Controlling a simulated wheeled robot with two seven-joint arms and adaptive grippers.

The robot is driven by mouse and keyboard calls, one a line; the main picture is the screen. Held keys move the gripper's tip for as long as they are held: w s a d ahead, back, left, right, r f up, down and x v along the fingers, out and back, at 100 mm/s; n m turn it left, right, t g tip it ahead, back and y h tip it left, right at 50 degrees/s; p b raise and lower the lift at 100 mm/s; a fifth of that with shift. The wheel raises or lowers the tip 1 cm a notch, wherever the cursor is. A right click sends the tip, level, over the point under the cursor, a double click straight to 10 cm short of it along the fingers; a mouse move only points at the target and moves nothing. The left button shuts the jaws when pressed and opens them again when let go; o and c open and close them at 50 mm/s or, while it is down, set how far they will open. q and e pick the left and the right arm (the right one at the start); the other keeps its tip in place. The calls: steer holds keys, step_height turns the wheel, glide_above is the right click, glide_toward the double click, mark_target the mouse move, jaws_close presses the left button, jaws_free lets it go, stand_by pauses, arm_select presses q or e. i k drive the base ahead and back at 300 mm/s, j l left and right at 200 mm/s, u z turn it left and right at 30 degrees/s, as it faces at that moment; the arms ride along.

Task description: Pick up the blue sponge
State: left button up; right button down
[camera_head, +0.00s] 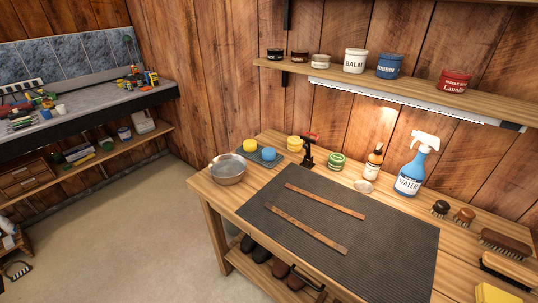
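A small rounded blue piece (268,155), which looks like the blue sponge, sits on a dark grey-blue mat or tray (258,160) at the back left of the wooden workbench. A similar yellow piece (250,146) sits beside it on its left. Nothing covers the blue piece from above. Neither of my grippers shows in the head view.
A metal bowl (228,169) stands in front of the blue piece, to its left. A dark ribbed mat (345,250) carries two leather straps (318,203). A small red-topped clamp (309,150), tins, a spray bottle (411,175) and brushes line the back. A shelf (400,84) overhangs.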

mark_target(268, 154)
steer(key=i+j+z, duration=0.1)
steer(key=j+z, duration=0.2)
steer(key=j, duration=0.3)
steer(key=i+j+z, duration=0.1)
steer(key=j+z, duration=0.2)
steer(key=j, duration=0.3)
steer(key=j+z, duration=0.35)
steer(key=j, duration=0.25)
steer(key=k+j+z, duration=0.1)
steer(key=j+z, duration=0.2)
steer(key=j, duration=0.3)
steer(key=k+j+z, duration=0.15)
steer(key=j+z, duration=0.15)
steer(key=j, duration=0.3)
steer(key=k+j+z, duration=0.3)
steer(key=j, duration=0.25)
steer(key=k+j+z, duration=0.2)
steer(key=j+z, duration=0.15)
steer(key=j, duration=0.15)
steer(key=k+j+z, duration=0.3)
steer(key=j, duration=0.15)
